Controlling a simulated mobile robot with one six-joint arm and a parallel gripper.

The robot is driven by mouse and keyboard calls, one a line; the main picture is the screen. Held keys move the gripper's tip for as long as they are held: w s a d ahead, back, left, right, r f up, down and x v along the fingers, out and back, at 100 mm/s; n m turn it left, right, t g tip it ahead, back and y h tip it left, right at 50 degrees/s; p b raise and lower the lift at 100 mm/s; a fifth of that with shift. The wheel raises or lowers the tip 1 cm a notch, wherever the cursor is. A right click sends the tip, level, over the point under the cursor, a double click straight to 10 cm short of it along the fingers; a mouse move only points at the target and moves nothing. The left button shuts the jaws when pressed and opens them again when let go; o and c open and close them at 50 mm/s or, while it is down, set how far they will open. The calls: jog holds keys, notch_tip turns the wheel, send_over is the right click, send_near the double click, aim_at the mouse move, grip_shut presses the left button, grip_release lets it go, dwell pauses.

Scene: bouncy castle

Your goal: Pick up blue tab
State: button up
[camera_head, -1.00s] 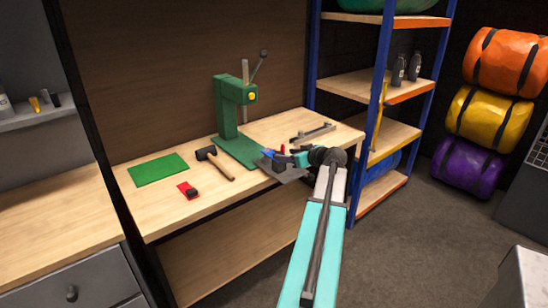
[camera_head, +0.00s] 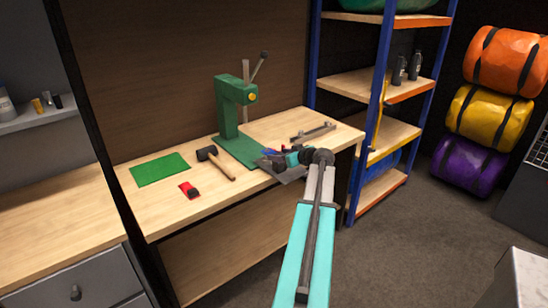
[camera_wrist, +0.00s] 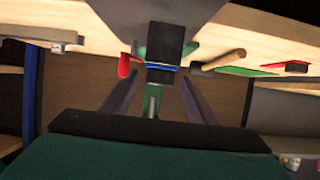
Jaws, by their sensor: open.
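The blue tab (camera_wrist: 163,67) shows in the wrist view as a thin blue strip at a black block, just beyond and between my fingertips. In the head view a small blue patch (camera_head: 268,151) shows at the bench's front edge, beside the green press, partly hidden by my gripper. My gripper (camera_wrist: 160,80) is open, its two grey fingers apart on either side of the strip. I see no contact. In the head view my gripper (camera_head: 285,158) is small and partly covered by my wrist.
The green press (camera_head: 229,112) stands behind on the wooden bench (camera_head: 165,218). A hammer (camera_head: 216,161), a green mat (camera_head: 160,169) and a red tab with a black block (camera_head: 189,190) lie left. A grey plate (camera_head: 291,175) juts over the front edge. The shelf rack (camera_head: 374,90) stands right.

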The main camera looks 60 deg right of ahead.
dwell(0.3)
jog(key=c, duration=1.1)
jog(key=shift+r, duration=0.2)
jog(key=shift+r+b, duration=0.6)
jog(key=shift+r, duration=0.85)
jog(key=s+a+b, duration=0.1)
jog(key=s+a, duration=0.1)
jog(key=s, duration=0.3)
jog(key=s+a+r+b, duration=0.1)
jog(key=s+a, duration=0.1)
jog(key=s, duration=0.2)
jog(key=s+a+b, duration=0.1)
jog(key=s+a, duration=0.1)
jog(key=s, duration=0.3)
jog(key=shift+s+a+r, duration=0.2)
jog(key=shift+s+r, duration=0.15)
